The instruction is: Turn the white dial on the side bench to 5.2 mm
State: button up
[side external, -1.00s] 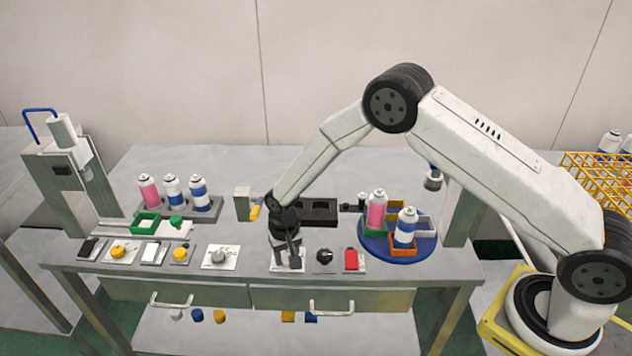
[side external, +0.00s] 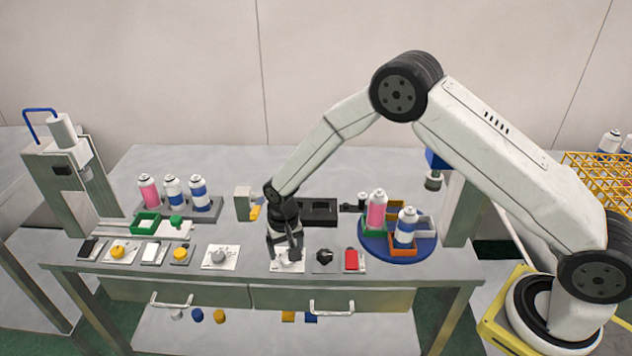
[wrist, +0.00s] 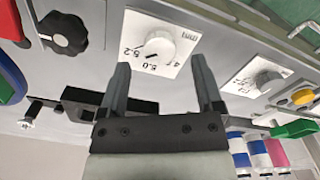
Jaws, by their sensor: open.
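The white dial (wrist: 160,44) sits on a white square plate (wrist: 184,40) marked "mm", with 5.0 and 5.2 legible at the lower left in the wrist view. A small dark mark on the dial's rim faces the lower left, toward these numbers; its exact reading is unclear. My gripper (wrist: 158,64) is open and empty, its fingers spread to either side of the dial and pointing at it. In the side external view, my gripper (side external: 284,253) is just above the dial's plate (side external: 287,268) and partly hides the dial.
A black knob (side external: 324,256) and a red switch (side external: 352,260) are to the right of the dial. A grey dial (side external: 219,256) on another plate is to the left. A blue turntable (side external: 374,248) with cans stands at the right. A black tray (side external: 320,209) lies behind.

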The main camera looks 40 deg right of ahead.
aim_at(287, 258)
jog(key=shift+r, duration=2.65)
jog(key=shift+r, duration=0.1)
jog(key=shift+s+d+r, duration=0.15)
jog(key=shift+d+r, duration=0.05)
jog(key=s+d+r+n+t, duration=0.1)
jog(key=s+d+r, duration=0.2)
jog(key=s, duration=0.4)
jog(key=s+d+r+n, duration=0.1)
jog(key=s+d+r, duration=0.3)
jog(key=s, duration=0.3)
jog(key=s+d+r+n+t, duration=0.1)
jog(key=s+d+r, duration=0.2)
jog(key=s, duration=0.4)
jog(key=shift+d+r+n+t, duration=0.3)
jog(key=shift+r+n, duration=0.1)
